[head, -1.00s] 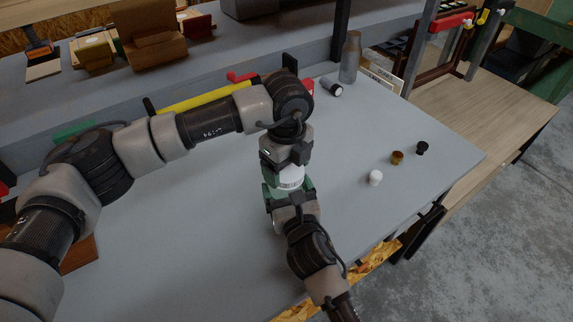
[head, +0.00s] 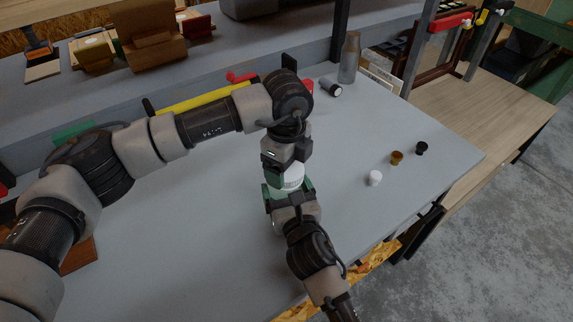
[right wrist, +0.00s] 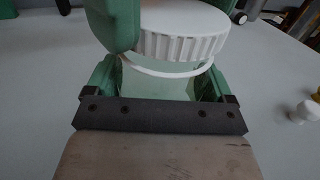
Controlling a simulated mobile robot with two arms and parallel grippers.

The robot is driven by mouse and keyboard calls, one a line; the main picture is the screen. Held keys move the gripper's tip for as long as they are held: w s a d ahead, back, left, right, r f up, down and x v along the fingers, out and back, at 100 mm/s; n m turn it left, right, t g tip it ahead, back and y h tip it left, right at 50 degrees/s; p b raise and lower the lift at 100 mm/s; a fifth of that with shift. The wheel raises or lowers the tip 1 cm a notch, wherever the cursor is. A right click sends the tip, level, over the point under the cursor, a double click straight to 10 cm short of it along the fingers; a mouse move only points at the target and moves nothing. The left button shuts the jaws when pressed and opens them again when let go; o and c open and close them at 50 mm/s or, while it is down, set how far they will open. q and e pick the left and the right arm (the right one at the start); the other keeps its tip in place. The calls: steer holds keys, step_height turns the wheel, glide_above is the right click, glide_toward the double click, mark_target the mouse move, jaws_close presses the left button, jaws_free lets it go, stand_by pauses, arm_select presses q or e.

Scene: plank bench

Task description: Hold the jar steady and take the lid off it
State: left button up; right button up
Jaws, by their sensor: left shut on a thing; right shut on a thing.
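The jar's white ribbed lid (right wrist: 182,38) shows in the right wrist view, and partly in the head view (head: 291,181). My left gripper (head: 285,180) reaches down from above and is shut on the lid, with its green fingers on either side. The jar's pale body (right wrist: 160,84) is below the lid, mostly hidden by the grippers in the head view. My right gripper (right wrist: 155,86) is shut around the jar body from the near side. A thin white ring (right wrist: 165,70) shows under the lid; I cannot tell whether the lid is loose.
On the grey bench (head: 200,230) to the right are a white knob (head: 375,178), a brown one (head: 397,158) and a black one (head: 422,148). A metal bottle (head: 350,60) and a dark cylinder (head: 331,87) stand behind. The bench between is clear.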

arm_select(q)
steer(key=shift+r, duration=0.95)
arm_select(e)
steer(key=shift+f, duration=0.1)
arm_select(q)
steer(key=shift+r, duration=2)
arm_select(e)
steer(key=o, duration=1.6)
steer(key=shift+c, duration=0.2)
